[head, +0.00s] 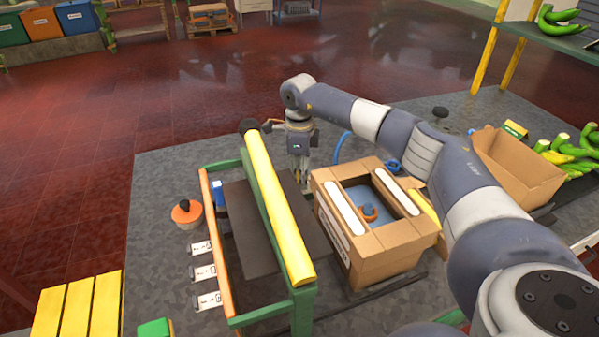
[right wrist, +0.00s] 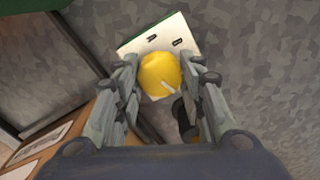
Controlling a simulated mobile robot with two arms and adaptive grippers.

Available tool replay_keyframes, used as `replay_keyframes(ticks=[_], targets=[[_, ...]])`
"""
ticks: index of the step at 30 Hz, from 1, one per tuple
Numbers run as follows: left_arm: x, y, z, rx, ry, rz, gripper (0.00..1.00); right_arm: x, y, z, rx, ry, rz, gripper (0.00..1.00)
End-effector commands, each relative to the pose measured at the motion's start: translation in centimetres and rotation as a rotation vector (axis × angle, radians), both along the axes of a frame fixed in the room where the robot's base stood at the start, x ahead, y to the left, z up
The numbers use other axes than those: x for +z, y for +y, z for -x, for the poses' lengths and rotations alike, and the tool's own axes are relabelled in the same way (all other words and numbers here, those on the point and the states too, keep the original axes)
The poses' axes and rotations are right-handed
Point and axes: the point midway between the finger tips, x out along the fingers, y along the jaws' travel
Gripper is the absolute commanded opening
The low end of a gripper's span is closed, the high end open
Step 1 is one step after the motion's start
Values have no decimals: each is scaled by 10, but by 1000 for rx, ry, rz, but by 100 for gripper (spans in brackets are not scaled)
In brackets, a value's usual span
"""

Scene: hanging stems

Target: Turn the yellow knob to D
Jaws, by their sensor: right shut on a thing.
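The yellow knob (right wrist: 158,70) sits on a white plate (right wrist: 187,46) in the right wrist view. Two dark letters, seemingly A and B, show along the plate's top edge; any other letters are hidden. A white pointer line on the knob runs toward the lower right, away from those letters. My right gripper (right wrist: 163,78) has a finger on each side of the knob and is shut on it. In the head view my right gripper (head: 299,178) points down beyond the cardboard box; the knob is mostly hidden there. My left gripper is not in view.
A green frame with a yellow top bar (head: 278,215) stands just left of my right gripper. An open cardboard box (head: 385,250) is close in front of it. An orange pot (head: 187,212) and several white tags lie left. Another box (head: 520,172) stands right.

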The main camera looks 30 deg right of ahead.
Motion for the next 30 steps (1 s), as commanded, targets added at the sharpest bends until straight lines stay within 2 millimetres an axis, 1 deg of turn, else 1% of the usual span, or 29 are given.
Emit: replay_keyframes(ticks=[9,21,22,23,24,25,30], targets=[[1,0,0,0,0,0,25,1,-1,-1,-75,-4,0,13],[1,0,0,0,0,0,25,1,-1,-1,-82,-5,0,13],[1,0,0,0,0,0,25,1,-1,-1,-82,-5,0,39],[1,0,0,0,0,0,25,1,-1,-1,-81,-5,0,46],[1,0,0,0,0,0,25,1,-1,-1,-81,-4,0,55],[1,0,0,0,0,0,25,1,-1,-1,-81,-4,0,58],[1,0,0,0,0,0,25,1,0,-1,-80,-2,1,58]])
